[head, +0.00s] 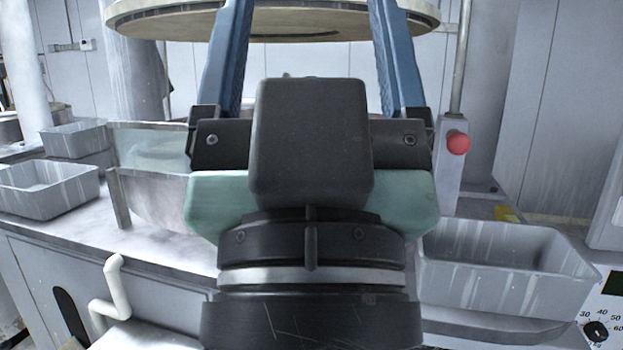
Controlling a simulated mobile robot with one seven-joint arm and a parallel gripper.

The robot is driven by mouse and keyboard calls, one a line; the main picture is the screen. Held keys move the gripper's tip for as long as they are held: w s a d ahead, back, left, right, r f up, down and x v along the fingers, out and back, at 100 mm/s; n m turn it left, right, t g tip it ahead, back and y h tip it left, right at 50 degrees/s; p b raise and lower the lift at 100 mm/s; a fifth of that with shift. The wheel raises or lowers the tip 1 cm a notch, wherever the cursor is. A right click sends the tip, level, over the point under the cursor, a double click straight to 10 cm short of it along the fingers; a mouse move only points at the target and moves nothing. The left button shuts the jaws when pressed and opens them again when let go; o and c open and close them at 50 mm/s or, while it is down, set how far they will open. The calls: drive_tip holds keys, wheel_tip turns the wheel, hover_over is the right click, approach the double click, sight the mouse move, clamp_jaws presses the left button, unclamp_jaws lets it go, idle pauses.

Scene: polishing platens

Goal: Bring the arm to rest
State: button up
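My gripper (308,65) fills the middle of the head view, seen from behind, with its black wrist and dark housing toward me. Its two blue fingers stand wide apart, one on the left and one on the right, and point up and away. No object shows between the fingers; the round platen edge and the wall show behind them. The fingertips run out of the top of the frame, so their ends are hidden. The housing hides part of the bench behind it.
Grey bins stand on the bench at left (50,190), behind it (75,140), and at right (500,270). A round platen (170,22) hangs overhead. A red button (457,142) sits on a post at right. A white crank handle (108,290) sticks up at lower left. A dial (596,331) is at lower right.

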wheel_tip(320, 180, up, 19)
drive_tip(key=p, duration=1.7)
drive_tip(key=shift+r, duration=0.15)
